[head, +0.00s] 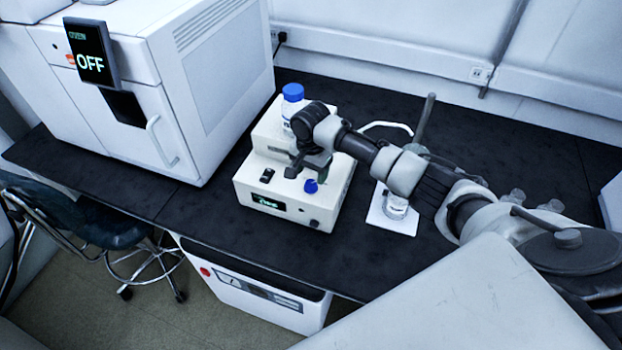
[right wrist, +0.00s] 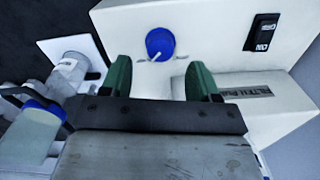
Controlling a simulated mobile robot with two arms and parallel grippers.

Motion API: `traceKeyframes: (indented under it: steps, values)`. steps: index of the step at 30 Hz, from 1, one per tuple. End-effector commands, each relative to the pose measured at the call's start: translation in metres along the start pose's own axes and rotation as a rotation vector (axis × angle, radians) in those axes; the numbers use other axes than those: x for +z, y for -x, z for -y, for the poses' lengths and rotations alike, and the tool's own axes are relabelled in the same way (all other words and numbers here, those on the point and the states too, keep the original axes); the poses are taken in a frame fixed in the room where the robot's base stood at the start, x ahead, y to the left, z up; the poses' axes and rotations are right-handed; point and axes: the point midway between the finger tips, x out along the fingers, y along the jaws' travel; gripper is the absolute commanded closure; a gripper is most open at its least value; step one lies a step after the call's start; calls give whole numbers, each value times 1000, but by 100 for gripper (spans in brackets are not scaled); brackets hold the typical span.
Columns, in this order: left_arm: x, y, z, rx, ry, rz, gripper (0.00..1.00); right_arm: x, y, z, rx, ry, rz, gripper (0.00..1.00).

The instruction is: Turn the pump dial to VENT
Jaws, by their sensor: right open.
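The pump (head: 285,212) is a white box on the dark bench with a small green display (head: 268,202) on its front. Its blue dial (head: 311,186) sits on the top face; in the right wrist view the dial (right wrist: 160,43) shows a white pointer mark angled toward the lower left. The printing around it is too small to read. My right gripper (head: 308,169) is over the pump, close to the dial. In the right wrist view its two green fingers (right wrist: 159,76) are apart and empty, with the dial just beyond the tips. My left gripper is not in view.
A black rocker switch (head: 267,175) is on the pump's top. A blue-capped bottle (head: 292,93) stands behind my right gripper. A glass beaker (head: 395,207) stands on a white pad to the right. A large white instrument (head: 215,85) with an OFF screen stands left.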

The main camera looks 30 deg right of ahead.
Motion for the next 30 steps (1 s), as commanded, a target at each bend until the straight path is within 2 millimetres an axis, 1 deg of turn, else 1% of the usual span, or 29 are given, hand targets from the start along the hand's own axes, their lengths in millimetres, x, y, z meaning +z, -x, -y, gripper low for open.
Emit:
traceKeyframes:
  steps: [1, 3, 8, 12, 19, 28, 29, 30]
  values:
    - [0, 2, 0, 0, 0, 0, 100, 1, -9, 0, 3, 0, 2, 39]
    - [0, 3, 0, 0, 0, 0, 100, 1, -20, -1, 3, 0, 1, 39]
    - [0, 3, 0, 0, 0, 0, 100, 1, -37, 0, 0, 1, 1, 39]
    - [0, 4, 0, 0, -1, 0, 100, 0, -43, 0, -1, 2, 0, 39]
    - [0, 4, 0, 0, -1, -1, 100, 0, -43, 0, -1, 2, -1, 39]
    - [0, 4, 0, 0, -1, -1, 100, 0, -43, 0, -1, 2, -1, 85]
    - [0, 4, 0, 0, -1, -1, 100, 0, -43, 0, -1, 2, -1, 88]
    - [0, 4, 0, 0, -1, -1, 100, 0, -43, 0, -1, 2, -1, 88]
